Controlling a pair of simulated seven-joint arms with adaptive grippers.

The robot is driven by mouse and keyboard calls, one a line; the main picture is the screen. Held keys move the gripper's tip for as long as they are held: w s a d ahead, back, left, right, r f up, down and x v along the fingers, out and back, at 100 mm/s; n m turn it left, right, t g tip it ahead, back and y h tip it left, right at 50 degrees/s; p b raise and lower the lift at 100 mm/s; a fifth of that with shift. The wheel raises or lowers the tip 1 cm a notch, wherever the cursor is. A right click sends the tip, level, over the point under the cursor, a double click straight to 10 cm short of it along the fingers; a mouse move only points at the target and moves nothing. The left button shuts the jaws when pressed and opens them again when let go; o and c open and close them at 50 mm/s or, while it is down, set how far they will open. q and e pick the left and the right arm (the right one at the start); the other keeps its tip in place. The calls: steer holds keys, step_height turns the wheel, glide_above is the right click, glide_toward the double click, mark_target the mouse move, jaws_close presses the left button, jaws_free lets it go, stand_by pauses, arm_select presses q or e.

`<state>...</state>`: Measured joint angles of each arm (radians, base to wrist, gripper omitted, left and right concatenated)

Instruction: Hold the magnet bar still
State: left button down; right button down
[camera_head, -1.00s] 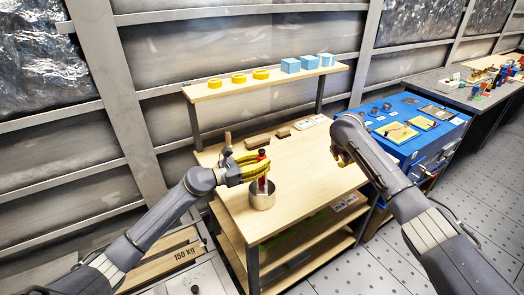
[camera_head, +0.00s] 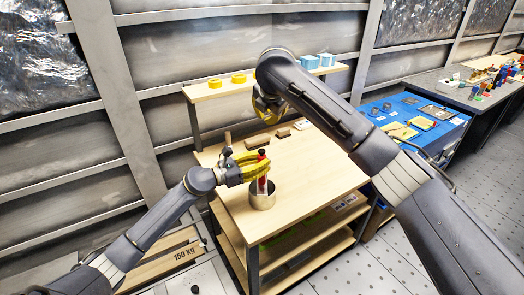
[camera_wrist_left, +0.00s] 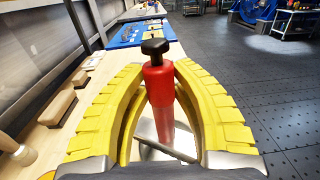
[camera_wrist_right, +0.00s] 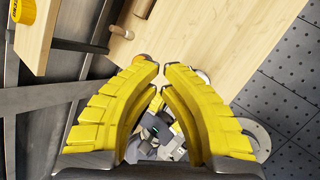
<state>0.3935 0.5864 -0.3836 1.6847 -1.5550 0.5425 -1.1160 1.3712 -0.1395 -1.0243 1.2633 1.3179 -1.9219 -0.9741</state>
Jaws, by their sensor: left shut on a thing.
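The magnet bar (camera_head: 262,172) is a red upright bar with a black knob on top. My left gripper (camera_head: 262,163) has its yellow fingers closed around it, and the bar stands between the fingertips in the left wrist view (camera_wrist_left: 158,90). Its lower end is over or inside a round metal can (camera_head: 262,200) on the wooden bench; I cannot tell whether it touches the can. My right gripper (camera_head: 267,108) is raised over the back of the bench, near the shelf. In the right wrist view its fingertips (camera_wrist_right: 161,68) are close together with a narrow gap and nothing between them.
The shelf (camera_head: 215,94) holds yellow rings (camera_head: 238,78) and blue blocks (camera_head: 309,62), partly hidden by my right arm. Brown blocks (camera_head: 258,140) and a wooden peg (camera_head: 228,139) stand at the bench's back. A blue table (camera_head: 440,138) is on the right. The bench's front right is clear.

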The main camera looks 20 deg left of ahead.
mark_target(262, 153)
steer(key=shift+s+a+r+n, duration=0.3)
steer(key=shift+s+a+r, duration=0.25)
steer(key=shift+s+a, duration=0.15)
step_height(262, 153, down, 9)
stand_by(0.7)
stand_by(1.6)
steer(key=shift+f, duration=0.35)
steer(key=shift+f, duration=0.85)
stand_by(1.2)
steer(key=shift+r, duration=1.3)
